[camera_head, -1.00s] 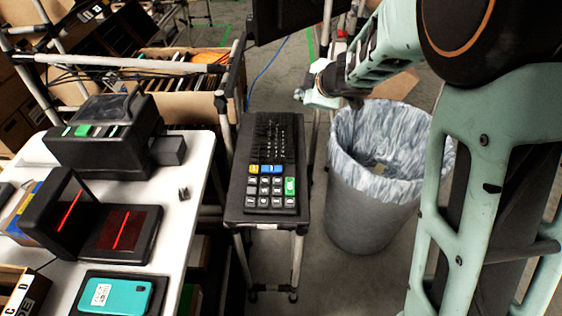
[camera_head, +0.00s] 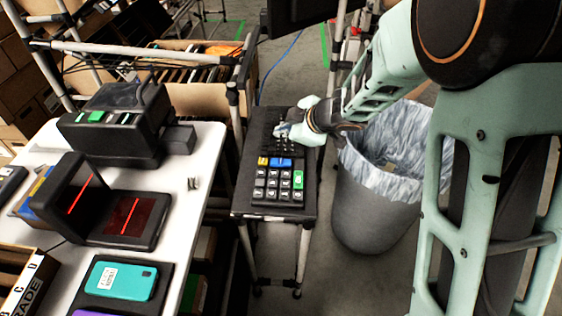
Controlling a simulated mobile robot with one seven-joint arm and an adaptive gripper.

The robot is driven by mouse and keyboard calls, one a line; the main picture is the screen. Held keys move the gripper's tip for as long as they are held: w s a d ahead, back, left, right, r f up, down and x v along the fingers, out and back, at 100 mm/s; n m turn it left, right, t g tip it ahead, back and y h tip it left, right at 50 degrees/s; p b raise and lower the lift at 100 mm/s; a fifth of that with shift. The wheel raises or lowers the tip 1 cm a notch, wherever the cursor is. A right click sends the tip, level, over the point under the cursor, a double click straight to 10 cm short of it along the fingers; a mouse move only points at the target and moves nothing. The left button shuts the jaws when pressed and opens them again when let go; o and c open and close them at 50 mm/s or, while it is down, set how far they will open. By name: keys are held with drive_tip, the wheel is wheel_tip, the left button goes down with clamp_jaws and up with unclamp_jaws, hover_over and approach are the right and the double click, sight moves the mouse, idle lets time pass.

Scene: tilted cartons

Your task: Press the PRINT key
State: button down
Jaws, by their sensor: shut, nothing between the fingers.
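A black keypad (camera_head: 259,190) lies on a small dark stand. Its lower part has rows of grey keys, a yellow key (camera_head: 263,161), a wide blue key (camera_head: 281,162) and a tall green key (camera_head: 298,180). The lettering is too small to read, so I cannot tell which key is PRINT. My gripper (camera_head: 281,133) is shut and empty over the far part of the keypad, beyond the coloured keys, and hides some of the small keys there. I cannot tell whether it touches them.
A white table (camera_head: 188,215) on the left carries a black printer-like machine (camera_head: 115,150) with a green button, a scanner with red lines (camera_head: 130,217) and a teal phone (camera_head: 122,280). A lined bin (camera_head: 375,215) stands right of the stand. A cart frame stands behind.

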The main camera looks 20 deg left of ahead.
sight(282, 163)
wheel_tip(282, 163, down, 8)
drive_tip(key=b, duration=0.7)
drive_tip(key=shift+r+b, duration=0.1)
drive_tip(key=shift+b, duration=0.3)
drive_tip(key=shift+f, duration=0.4)
idle(0.5)
drive_tip(key=shift+f+b, duration=0.4)
